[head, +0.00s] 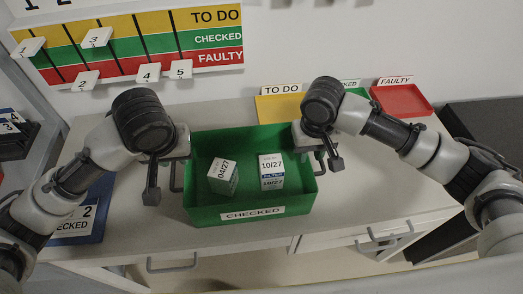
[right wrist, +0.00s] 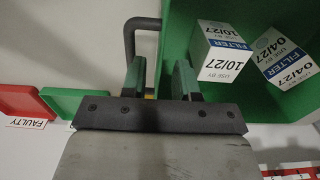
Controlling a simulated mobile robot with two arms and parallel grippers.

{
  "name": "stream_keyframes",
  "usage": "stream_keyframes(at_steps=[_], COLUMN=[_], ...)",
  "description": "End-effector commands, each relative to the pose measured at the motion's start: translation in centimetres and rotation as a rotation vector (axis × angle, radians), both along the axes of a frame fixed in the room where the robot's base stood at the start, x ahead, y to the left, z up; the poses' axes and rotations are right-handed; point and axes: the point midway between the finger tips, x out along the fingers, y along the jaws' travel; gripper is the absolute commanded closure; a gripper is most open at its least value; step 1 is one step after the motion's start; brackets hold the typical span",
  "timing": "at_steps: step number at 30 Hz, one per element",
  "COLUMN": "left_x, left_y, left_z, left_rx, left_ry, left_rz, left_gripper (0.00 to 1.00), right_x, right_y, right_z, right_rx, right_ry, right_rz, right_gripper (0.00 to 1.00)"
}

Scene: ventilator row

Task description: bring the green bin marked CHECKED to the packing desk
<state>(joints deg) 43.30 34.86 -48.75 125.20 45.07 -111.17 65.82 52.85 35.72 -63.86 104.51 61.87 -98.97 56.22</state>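The green bin (head: 203,211), labelled CHECKED on its front, stands on the pale counter and holds two white filter boxes, one marked 04/27 (head: 222,176) and one marked 10/27 (head: 271,170). My left gripper (head: 165,184) is at the bin's left side, beside a dark side handle (head: 175,178); its fingers look apart, one partly hidden. My right gripper (head: 326,160) is at the right side. In the right wrist view its fingers (right wrist: 160,80) are apart with nothing gripped between them, close to the dark handle (right wrist: 129,40) and the bin wall. No packing desk can be identified.
Behind the bin are yellow TO DO (head: 279,108), green CHECKED and red FAULTY (head: 402,100) trays. A blue item (head: 93,222) lies left on the counter (head: 390,205). A striped board (head: 130,45) hangs on the wall. Drawers with handles (head: 385,240) are below the front edge.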

Motion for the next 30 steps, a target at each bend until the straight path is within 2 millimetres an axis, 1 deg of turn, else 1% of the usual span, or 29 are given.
stream_keyframes(at_steps=[1,3,6,10,15,30], left_x=[0.0,0.0,0.0,0.0,0.0,0.0], left_y=[0.0,0.0,0.0,0.0,0.0,0.0], left_z=[0.0,0.0,-0.1,-0.1,-0.1,-0.1], left_rx=[0.000,0.000,0.000,0.000,0.000,0.000], left_ry=[0.000,0.000,0.001,0.001,0.001,0.001], left_rz=[0.000,0.000,0.000,0.000,0.000,0.000], left_gripper=[0.70,0.70,0.70,0.70,0.70,0.70], right_x=[0.1,0.1,0.0,0.0,0.0,0.0], right_y=[0.0,0.0,0.0,0.0,0.0,0.0], right_z=[1.2,2.6,4.2,5.7,6.2,6.2], right_rx=[0.001,0.001,0.001,0.001,0.000,0.000], right_ry=[-0.003,-0.003,-0.002,-0.001,0.001,0.001], right_rz=[0.001,0.002,0.001,0.001,0.001,0.001], right_gripper=[0.70,0.70,0.70,0.70,0.70,0.70])
